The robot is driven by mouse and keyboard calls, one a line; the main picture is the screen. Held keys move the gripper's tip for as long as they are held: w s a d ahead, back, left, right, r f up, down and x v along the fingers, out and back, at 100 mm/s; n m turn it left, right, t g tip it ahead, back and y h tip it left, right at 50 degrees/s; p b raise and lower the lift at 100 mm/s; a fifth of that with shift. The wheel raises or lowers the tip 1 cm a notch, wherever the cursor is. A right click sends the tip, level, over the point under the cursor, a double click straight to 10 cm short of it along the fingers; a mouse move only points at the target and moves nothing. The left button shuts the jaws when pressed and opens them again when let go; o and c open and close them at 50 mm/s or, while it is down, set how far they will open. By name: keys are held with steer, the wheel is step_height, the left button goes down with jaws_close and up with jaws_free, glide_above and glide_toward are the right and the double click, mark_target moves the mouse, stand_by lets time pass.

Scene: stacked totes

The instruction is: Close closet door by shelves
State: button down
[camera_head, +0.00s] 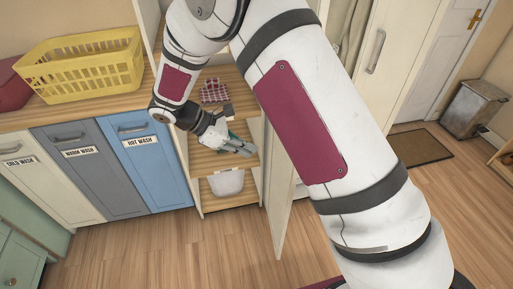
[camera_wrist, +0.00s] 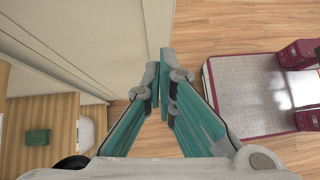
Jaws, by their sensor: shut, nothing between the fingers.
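The cream closet door (camera_head: 278,205) stands open beside the wooden shelves (camera_head: 208,160) in the head view, seen nearly edge-on and partly hidden by my arm. A pale panel, which looks like this door (camera_wrist: 115,35), fills the upper left of the wrist view. My gripper (camera_head: 250,150) is in front of the shelves, to the left of the door. In the wrist view my gripper (camera_wrist: 160,72) is shut and empty, its fingertips near the panel's edge. I cannot tell whether they touch it.
The shelves hold a checked item (camera_head: 214,91) and a white bin (camera_head: 227,183). A yellow basket (camera_head: 80,65) sits on the counter above the labelled hampers (camera_head: 95,170). Another closet panel has a handle (camera_head: 376,52).

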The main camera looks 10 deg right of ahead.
steer(key=d+f+p, duration=0.1)
steer(key=d+f, duration=0.1)
steer(key=d, duration=0.3)
steer(key=s+d+f+p, duration=0.1)
steer(key=d+f, duration=0.2)
steer(key=d, duration=0.2)
steer(key=shift+f, duration=0.25)
steer(key=shift+d, duration=0.1)
